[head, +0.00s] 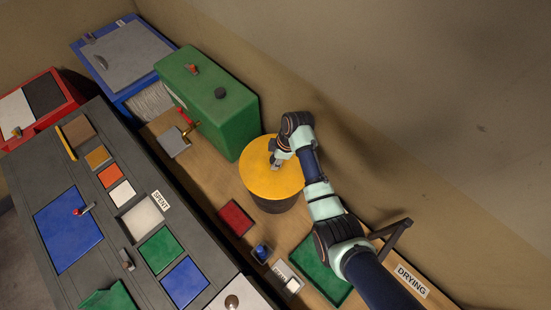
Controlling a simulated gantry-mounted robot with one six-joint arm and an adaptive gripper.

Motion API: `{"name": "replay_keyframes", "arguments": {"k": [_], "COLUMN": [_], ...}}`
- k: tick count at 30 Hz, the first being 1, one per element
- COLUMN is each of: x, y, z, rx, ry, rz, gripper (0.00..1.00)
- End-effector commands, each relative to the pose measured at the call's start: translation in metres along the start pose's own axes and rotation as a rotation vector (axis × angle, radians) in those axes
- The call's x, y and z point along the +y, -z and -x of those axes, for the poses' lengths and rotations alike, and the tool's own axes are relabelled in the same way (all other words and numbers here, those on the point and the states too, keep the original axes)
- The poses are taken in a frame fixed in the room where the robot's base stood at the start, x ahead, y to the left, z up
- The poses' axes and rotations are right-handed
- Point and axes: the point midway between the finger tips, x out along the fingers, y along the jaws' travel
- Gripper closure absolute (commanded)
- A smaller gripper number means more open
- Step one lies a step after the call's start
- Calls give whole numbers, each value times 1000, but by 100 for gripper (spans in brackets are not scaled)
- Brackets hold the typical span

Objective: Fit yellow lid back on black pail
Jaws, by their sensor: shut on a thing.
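The yellow lid (262,182) is a round disc lying over the top of the black pail (275,205). Only a dark strip of the pail's side shows below the lid's near edge. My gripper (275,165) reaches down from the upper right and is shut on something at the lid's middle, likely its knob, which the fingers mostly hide. I cannot tell from this view whether the lid is seated or slightly above the rim.
A red square (235,218), a small blue item (261,252) and a green mat (318,272) lie in front. A dark bracket (393,236) stands near the "DRYING" label (412,281).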

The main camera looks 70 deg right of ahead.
Motion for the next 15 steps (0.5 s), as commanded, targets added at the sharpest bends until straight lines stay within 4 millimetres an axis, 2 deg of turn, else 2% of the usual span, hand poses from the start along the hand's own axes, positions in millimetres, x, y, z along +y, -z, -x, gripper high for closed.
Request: {"name": "replay_keyframes", "arguments": {"k": [15], "x": [0], "y": [-2], "z": [-8], "rx": [0], "ry": [0], "rz": [0], "gripper": [100]}}
